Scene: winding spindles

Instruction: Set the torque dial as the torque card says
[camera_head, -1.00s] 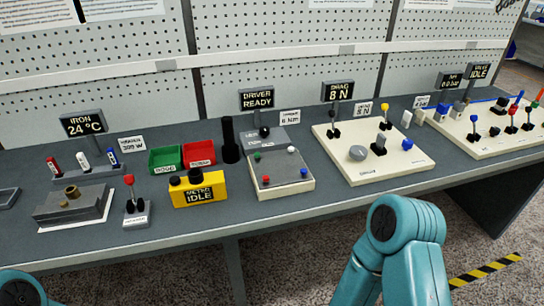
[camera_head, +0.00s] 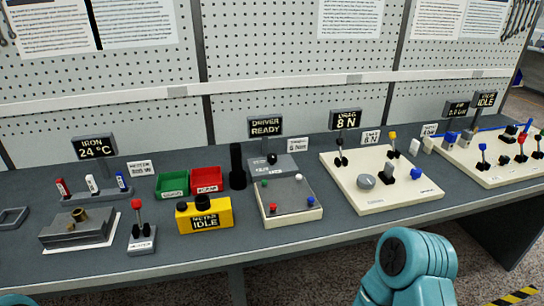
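The driver station (camera_head: 288,203) stands mid-bench, a pale board with a grey top. Red, blue, white and green knobs sit near its corners. At its back is a small black knob (camera_head: 272,159), which may be the torque dial; its setting is too small to read. A black sign (camera_head: 265,127) above reads "DRIVER READY". A small white card (camera_head: 298,145) beside it seems to be the torque card; its figures are not clearly legible. Neither gripper is in view. Only a teal joint of my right arm and a sliver of my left arm show at the bottom.
To the right is a board (camera_head: 397,200) with a grey knob, under a "DRAG 8 N" sign. To the left are a yellow meter (camera_head: 205,216), green (camera_head: 174,184) and red (camera_head: 206,180) bins, and a black cylinder (camera_head: 237,166). The bench front is mostly clear.

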